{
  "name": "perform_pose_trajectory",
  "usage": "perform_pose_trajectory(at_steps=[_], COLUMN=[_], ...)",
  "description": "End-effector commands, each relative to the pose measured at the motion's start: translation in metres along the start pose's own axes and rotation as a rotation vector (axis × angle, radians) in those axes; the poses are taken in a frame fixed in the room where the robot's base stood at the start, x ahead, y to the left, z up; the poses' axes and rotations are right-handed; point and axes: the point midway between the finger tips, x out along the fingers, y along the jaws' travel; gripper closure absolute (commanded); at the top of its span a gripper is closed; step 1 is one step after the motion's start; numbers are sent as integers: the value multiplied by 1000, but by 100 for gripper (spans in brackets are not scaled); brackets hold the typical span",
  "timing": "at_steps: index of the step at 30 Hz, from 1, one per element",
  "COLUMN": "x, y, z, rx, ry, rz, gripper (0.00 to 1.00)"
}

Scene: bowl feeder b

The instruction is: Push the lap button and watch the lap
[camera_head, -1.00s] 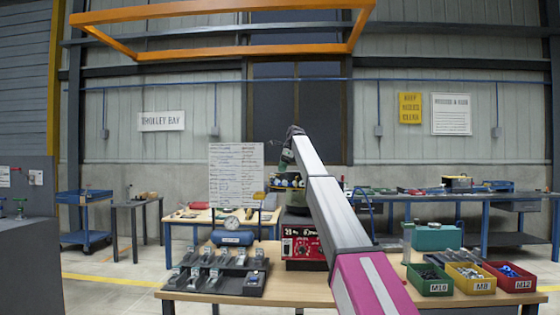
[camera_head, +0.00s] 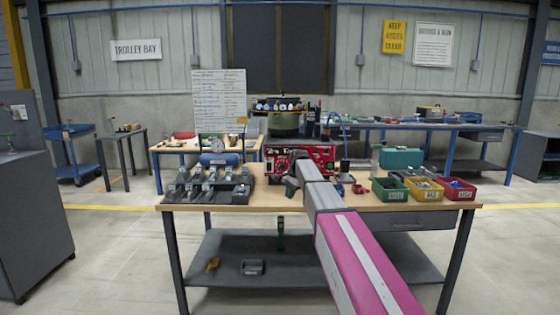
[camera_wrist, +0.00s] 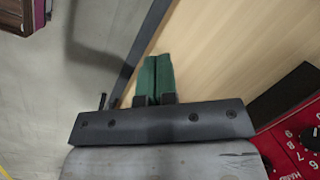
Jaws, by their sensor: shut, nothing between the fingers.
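The red control box (camera_head: 283,163) of the bowl feeder stands on the bench behind my gripper, and the dark green bowl (camera_head: 284,122) sits above it. Part of the box with a numbered dial (camera_wrist: 302,150) shows at the lower right of the wrist view. My gripper (camera_head: 290,190) is in front of the box near the bench's front edge, partly covering it. In the wrist view its green fingers (camera_wrist: 157,66) are shut and empty, apart from the box, over the wooden top. I cannot make out a lap button or a lap display.
On the bench (camera_head: 345,202), a dark rack (camera_head: 205,190) of small parts is at left. Green (camera_head: 389,190), yellow (camera_head: 424,189) and red (camera_head: 459,189) bins are at right. A gauge-topped blue tank (camera_head: 219,159) is behind the rack. Bare floor lies left of the bench.

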Motion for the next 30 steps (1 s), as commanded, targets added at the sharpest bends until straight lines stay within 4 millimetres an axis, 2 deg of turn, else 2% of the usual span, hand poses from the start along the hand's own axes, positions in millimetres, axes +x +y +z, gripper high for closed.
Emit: perform_pose_trajectory(at_steps=[1, 5, 9, 15, 18, 21, 24, 27, 30], x=[24, 71, 117, 169, 186, 198, 205, 209, 211], y=[34, 94, 163, 265, 309, 344, 366, 378, 382], z=[9, 19, 34, 66, 83, 97, 106, 111, 112], rx=[-44, -174, -324, -553, -663, -754, -819, -858, -874], ry=[6, 28, 47, 62, 64, 63, 62, 61, 61], rz=[12, 38, 73, 131, 159, 183, 198, 209, 212], gripper=[100, 100, 100, 100, 100, 100, 100, 100, 100])
